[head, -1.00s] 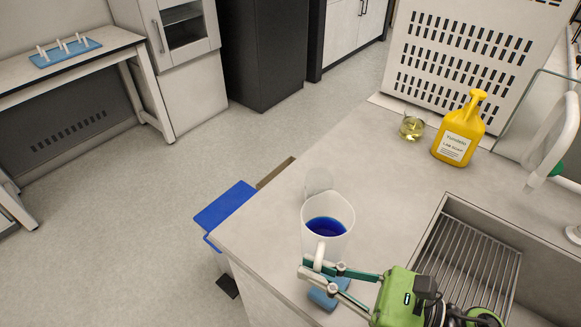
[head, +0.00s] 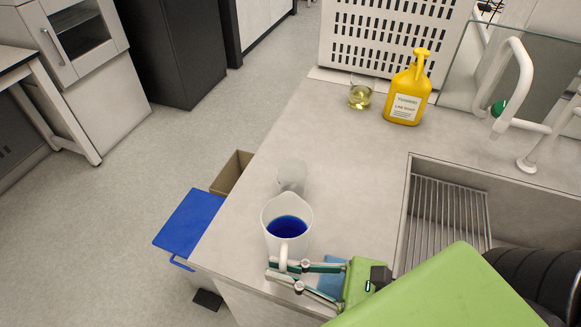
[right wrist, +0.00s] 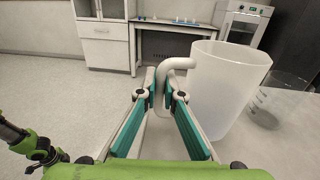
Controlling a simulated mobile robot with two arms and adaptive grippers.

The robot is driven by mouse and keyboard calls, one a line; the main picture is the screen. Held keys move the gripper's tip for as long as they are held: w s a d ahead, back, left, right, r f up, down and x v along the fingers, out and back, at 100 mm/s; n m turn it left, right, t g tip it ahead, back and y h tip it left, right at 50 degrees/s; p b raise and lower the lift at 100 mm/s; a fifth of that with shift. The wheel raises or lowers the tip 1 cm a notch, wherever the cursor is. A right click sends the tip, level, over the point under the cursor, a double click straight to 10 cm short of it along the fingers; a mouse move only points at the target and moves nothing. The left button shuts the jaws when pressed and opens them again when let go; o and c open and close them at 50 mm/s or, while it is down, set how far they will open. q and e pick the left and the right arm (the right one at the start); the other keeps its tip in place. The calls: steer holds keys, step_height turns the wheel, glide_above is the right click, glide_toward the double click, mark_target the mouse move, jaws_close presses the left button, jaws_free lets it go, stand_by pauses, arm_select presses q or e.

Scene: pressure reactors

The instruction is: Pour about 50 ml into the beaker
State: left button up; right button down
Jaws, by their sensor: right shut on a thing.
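A white translucent jug (head: 287,245) with blue liquid stands upright near the counter's front left corner. My right gripper (head: 283,273) is shut on its handle, also seen in the right wrist view (right wrist: 167,92). The jug (right wrist: 222,90) is right of the fingers there. I cannot tell whether its base touches the counter. A clear, seemingly empty beaker (head: 292,177) stands just behind the jug, its lower part partly hidden by the jug's rim. In the right wrist view the beaker (right wrist: 270,108) is right of the jug. My left gripper is not in view.
A beaker with yellow liquid (head: 360,97) and a yellow soap bottle (head: 408,92) stand farther back. A sink with a rack (head: 445,215) and white tap (head: 510,85) are right. A blue item (head: 332,276) lies by my gripper. A blue-lidded bin (head: 190,222) stands off the counter's left edge.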

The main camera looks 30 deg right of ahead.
mark_target(283, 247)
steer(key=shift+w+r+p, duration=0.15)
steer(key=shift+r+p, duration=0.3)
steer(key=shift+p, duration=0.05)
steer(key=r+m+p, duration=0.1)
steer(key=p, duration=0.1)
steer(key=w+d+r+m+p, duration=0.1)
steer(key=p, duration=0.2)
steer(key=w+r+m+p, duration=0.1)
steer(key=p, duration=0.1)
steer(key=shift+w+d+r+m+g+p, duration=0.1)
steer(key=shift+d+r+m+g+p, duration=0.1)
steer(key=shift+r+m+g+p, duration=0.15)
steer(key=shift+w+d+r+m+g+h+p, duration=0.15)
steer(key=shift+w+d+r+m+p, duration=0.3)
steer(key=shift+w+r+m+p, duration=0.55)
steer(key=shift+w+d+r+m+g+h+p, duration=0.15)
steer(key=shift+w+d+r+m+p, duration=0.4)
steer(key=shift+p, duration=0.8)
steer(key=shift+w+d+r+m+g+p, duration=0.15)
steer(key=shift+w+d+r+m+p, duration=0.2)
steer(key=shift+w+r+m+p, duration=0.5)
steer(key=shift+w+d+r+m+p, duration=0.1)
steer(key=shift+d+r+m+p, duration=0.15)
steer(key=shift+r+m+p, duration=0.5)
steer(key=shift+w+d+r, duration=0.1)
steer(key=shift+w+r, duration=0.05)
steer(key=shift+w, duration=0.1)
steer(key=shift+w+d+r+g+p, duration=0.1)
steer(key=shift+w+r+g+p, duration=0.15)
steer(key=shift+g+p, duration=0.1)
